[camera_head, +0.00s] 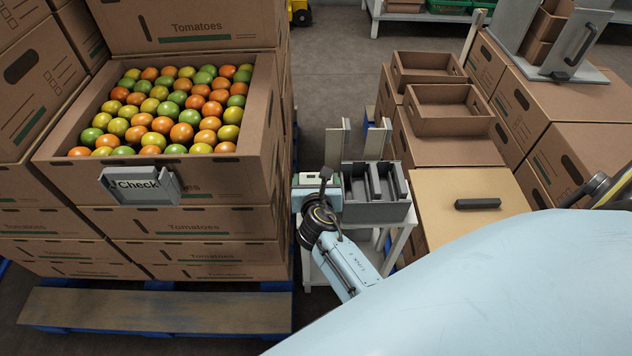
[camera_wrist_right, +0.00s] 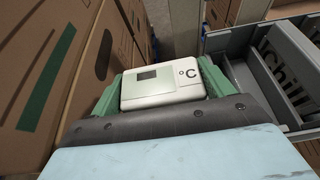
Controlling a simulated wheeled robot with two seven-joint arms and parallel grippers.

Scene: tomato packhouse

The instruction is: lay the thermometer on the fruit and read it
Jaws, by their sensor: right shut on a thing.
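The white thermometer (camera_wrist_right: 162,87), with a small grey display and a °C mark, is held between the green fingers of my right gripper (camera_wrist_right: 160,92). The display shows no digits I can read. In the head view, my right gripper (camera_head: 317,190) is just right of the tomato carton, below its rim, with the thermometer (camera_head: 310,179) partly hidden behind the wrist. The fruit (camera_head: 170,108), red, orange, yellow and green tomatoes, fills the open carton (camera_head: 255,125) at upper left. The thermometer is apart from the fruit. My left gripper is not in view.
A grey divided bin (camera_head: 375,212) stands right of my right gripper; a "Chill" plate (camera_wrist_right: 285,72) shows in it. A "Check" sign (camera_head: 150,187) hangs on the carton's front. Stacked cartons (camera_head: 565,150) and small open trays (camera_head: 450,105) stand at right.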

